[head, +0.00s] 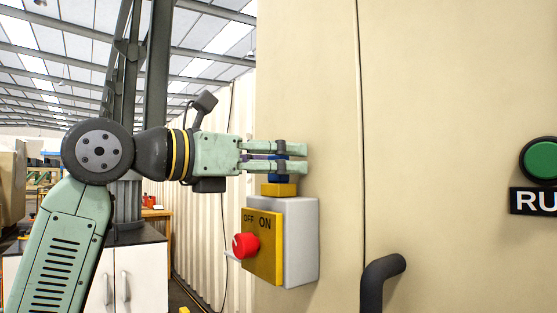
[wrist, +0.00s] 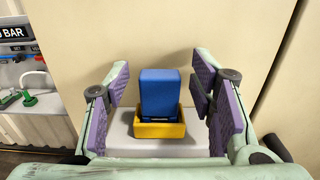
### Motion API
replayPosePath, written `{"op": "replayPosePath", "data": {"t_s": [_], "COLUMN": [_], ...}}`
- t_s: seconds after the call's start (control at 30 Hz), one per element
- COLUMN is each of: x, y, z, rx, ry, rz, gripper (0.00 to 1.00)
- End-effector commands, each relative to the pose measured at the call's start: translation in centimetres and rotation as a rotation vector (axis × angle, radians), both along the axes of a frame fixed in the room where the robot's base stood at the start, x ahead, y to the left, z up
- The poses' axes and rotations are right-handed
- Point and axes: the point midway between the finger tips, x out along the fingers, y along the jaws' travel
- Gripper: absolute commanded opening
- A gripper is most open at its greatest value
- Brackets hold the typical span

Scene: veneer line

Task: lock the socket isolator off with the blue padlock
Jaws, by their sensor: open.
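The blue padlock (wrist: 159,92) stands upright in a small yellow holder (wrist: 160,130) on top of the grey isolator box (head: 302,240). My gripper (head: 299,157) is open, with its fingers on either side of the padlock. In the wrist view a gap shows between the padlock and each purple pad. In the head view the fingers partly hide the padlock (head: 280,179). The isolator's yellow plate (head: 265,262) is marked OFF and ON. Its red knob (head: 245,245) is on the left of the plate; I cannot tell its setting.
The isolator is fixed to a beige cabinet wall. A dark bent handle (head: 374,283) sticks out to its right, and a green button (head: 541,161) is at the far right. A tool board (wrist: 28,80) shows left in the wrist view. A white cupboard (head: 138,277) stands behind my arm.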

Motion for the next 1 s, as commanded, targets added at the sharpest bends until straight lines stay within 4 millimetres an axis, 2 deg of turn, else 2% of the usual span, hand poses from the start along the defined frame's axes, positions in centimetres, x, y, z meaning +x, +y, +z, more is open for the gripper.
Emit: {"op": "replayPosePath", "data": {"t_s": [0.4, 0.53, 0.73, 1.0], "x": [-4.6, -5.8, -6.8, -6.8], "y": [6.6, 8.2, 9.4, 9.5], "z": [0.1, 0.0, 0.0, 0.0], "rx": [-0.003, -0.001, -0.001, -0.001], "ry": [-0.001, -0.001, -0.001, -0.001], "rz": [0.005, 0.004, 0.002, 0.001], "gripper": [0.5, 0.5, 0.5, 0.5]}}
